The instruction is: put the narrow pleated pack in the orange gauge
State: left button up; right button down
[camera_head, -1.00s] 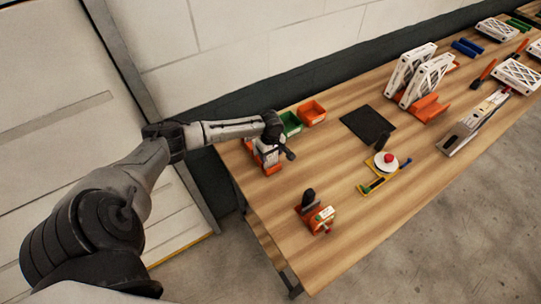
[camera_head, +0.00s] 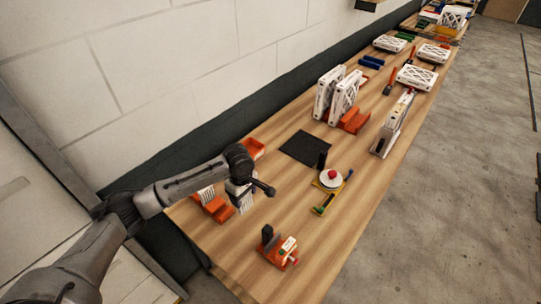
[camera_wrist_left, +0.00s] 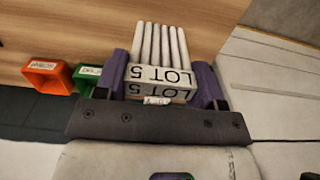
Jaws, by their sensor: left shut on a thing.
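My left gripper (camera_head: 241,188) is shut on a white pleated pack (camera_head: 243,203), held upright near the table's left end. In the left wrist view the gripper (camera_wrist_left: 160,88) has its purple fingers on both sides of the pack (camera_wrist_left: 158,45), whose end label reads LOT 5. A second white pleated pack (camera_head: 206,193) stands in an orange holder (camera_head: 217,210), just left of the held one. An orange device (camera_head: 275,253) with a black upright and a white label, which looks like the gauge, stands near the front edge, apart from the held pack. My right gripper is not in view.
An orange bin (camera_head: 257,149) stands behind my arm; it also shows in the wrist view (camera_wrist_left: 46,78) beside a green bin (camera_wrist_left: 86,80). A black mat (camera_head: 304,148), a yellow fixture (camera_head: 330,186) and large white framed filters (camera_head: 343,97) stand farther right. Bare wood surrounds the orange device.

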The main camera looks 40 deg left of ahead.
pick_arm(q)
jog(key=d+r+m, duration=1.9)
jog(key=d+r, duration=0.1)
jog(key=d, duration=0.2)
jog(key=s+r+p, duration=0.9)
jog(key=r+p, duration=0.1)
jog(key=p, duration=0.4)
jog(key=shift+a+r+p, duration=0.2)
jog(key=shift+r+p, duration=0.1)
